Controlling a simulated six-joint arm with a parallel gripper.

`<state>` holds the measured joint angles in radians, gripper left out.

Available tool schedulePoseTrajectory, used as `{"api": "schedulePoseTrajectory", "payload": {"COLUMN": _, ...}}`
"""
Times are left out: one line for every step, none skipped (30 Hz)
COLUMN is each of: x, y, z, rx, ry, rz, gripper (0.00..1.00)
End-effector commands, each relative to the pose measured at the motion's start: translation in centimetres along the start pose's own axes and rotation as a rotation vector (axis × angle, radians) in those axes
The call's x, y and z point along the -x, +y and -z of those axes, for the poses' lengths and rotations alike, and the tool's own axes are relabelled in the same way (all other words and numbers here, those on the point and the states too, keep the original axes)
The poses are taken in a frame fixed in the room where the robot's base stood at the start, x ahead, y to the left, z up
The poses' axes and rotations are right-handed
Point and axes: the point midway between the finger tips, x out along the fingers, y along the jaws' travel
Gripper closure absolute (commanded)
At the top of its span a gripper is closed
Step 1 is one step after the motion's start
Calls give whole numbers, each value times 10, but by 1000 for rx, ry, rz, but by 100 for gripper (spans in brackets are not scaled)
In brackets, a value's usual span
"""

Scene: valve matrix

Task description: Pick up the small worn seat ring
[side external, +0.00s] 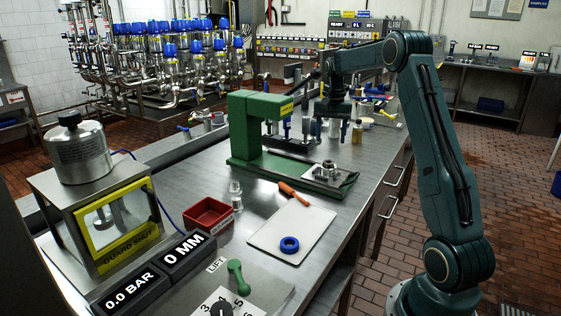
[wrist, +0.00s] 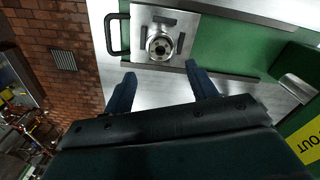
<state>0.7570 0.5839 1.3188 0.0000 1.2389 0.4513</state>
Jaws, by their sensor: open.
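A round metal fitting (side external: 328,169) with a dark central opening sits on a steel plate at the green press base. In the wrist view the fitting (wrist: 161,43) lies just beyond my fingertips. A small worn seat ring is not clearly distinguishable; I cannot tell whether one is inside the fitting. A blue ring (side external: 289,245) lies flat on a pale mat (side external: 270,232). My gripper (wrist: 160,72) is open with nothing visible between its two dark fingers. In the side view it is above the bench behind the fitting, its fingers unclear among other items.
The green press (side external: 246,130) stands left of the fitting. A red tray (side external: 209,215), a small clear bottle (side external: 236,194) and a yellow-framed guard box (side external: 115,225) stand at left. The front right bench edge has drawers below.

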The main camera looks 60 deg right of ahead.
Motion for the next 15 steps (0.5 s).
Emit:
{"api": "schedulePoseTrajectory", "payload": {"x": -8, "y": 0, "z": -1, "rx": 0, "ry": -3, "rz": -1, "gripper": 43}}
{"api": "schedulePoseTrajectory", "payload": {"x": -13, "y": 0, "z": 0, "rx": 0, "ry": -3, "rz": -2, "gripper": 43}}
{"api": "schedulePoseTrajectory", "payload": {"x": -18, "y": 0, "z": 0, "rx": 0, "ry": -3, "rz": -2, "gripper": 43}}
{"api": "schedulePoseTrajectory", "payload": {"x": -21, "y": 0, "z": 0, "rx": 0, "ry": -2, "rz": -1, "gripper": 43}}
{"api": "schedulePoseTrajectory", "payload": {"x": -24, "y": 0, "z": 0, "rx": 0, "ry": -2, "rz": -1, "gripper": 43}}
{"api": "schedulePoseTrajectory", "payload": {"x": -27, "y": 0, "z": 0, "rx": 0, "ry": -2, "rz": -1, "gripper": 43}}
{"api": "schedulePoseTrajectory", "payload": {"x": -29, "y": 0, "z": 0, "rx": 0, "ry": -2, "rz": -1, "gripper": 43}}
{"api": "schedulePoseTrajectory", "payload": {"x": -30, "y": 0, "z": 0, "rx": 0, "ry": -1, "rz": 0, "gripper": 43}}
{"api": "schedulePoseTrajectory", "payload": {"x": -31, "y": 0, "z": 0, "rx": 0, "ry": 0, "rz": 0, "gripper": 43}}
{"api": "schedulePoseTrajectory", "payload": {"x": -32, "y": 0, "z": 0, "rx": 0, "ry": 0, "rz": 0, "gripper": 43}}
{"api": "schedulePoseTrajectory", "payload": {"x": -32, "y": 0, "z": 0, "rx": 0, "ry": 0, "rz": 0, "gripper": 43}}
{"api": "schedulePoseTrajectory", "payload": {"x": -33, "y": 0, "z": 0, "rx": 0, "ry": 0, "rz": 0, "gripper": 43}}
{"api": "schedulePoseTrajectory", "payload": {"x": -33, "y": 0, "z": 0, "rx": 0, "ry": 0, "rz": 0, "gripper": 43}}
{"api": "schedulePoseTrajectory", "payload": {"x": -33, "y": 0, "z": 0, "rx": 0, "ry": 0, "rz": 0, "gripper": 43}}
{"api": "schedulePoseTrajectory", "payload": {"x": -33, "y": 0, "z": 0, "rx": 0, "ry": 0, "rz": 0, "gripper": 43}}
